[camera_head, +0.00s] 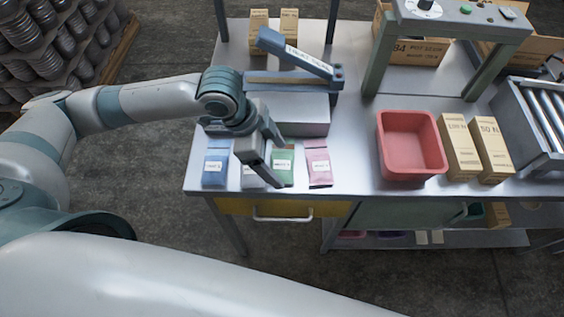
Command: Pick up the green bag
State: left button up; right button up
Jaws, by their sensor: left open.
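The green bag (285,176) lies on the metal table in a row of bags, between a white bag and a pink bag. My left gripper (274,162) hangs over the row, its jaws apart, with one finger in front of the white bag and reaching toward the green bag's left side. The gripper hides part of the green bag and of the white bag. I cannot tell whether a finger touches the green bag. My right gripper is not in the picture.
A blue bag (215,168), the white bag (250,181) and the pink bag (318,168) flank the green one. A heat-sealer-like machine (300,112) stands behind. A red bin (411,146) and cardboard boxes (460,147) stand to the right. The table between pink bag and bin is clear.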

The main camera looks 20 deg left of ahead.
pick_arm(q)
jog(key=shift+x, duration=0.85)
jog(key=shift+c, duration=0.2)
jog(key=c, duration=1.2)
jog(key=shift+o, duration=0.2)
jog(key=shift+r, duration=0.1)
jog(key=shift+r, duration=0.75)
notch_tip(320, 180, up, 3)
jog(key=shift+f+b, duration=0.2)
jog(key=shift+b, duration=0.5)
jog(key=w+d+r+b, duration=0.2)
jog(key=d+r, duration=0.4)
jog(key=d, duration=0.5)
jog(key=shift+w+r, duration=0.4)
jog(key=shift+w, duration=0.15)
jog(key=shift+d, duration=0.15)
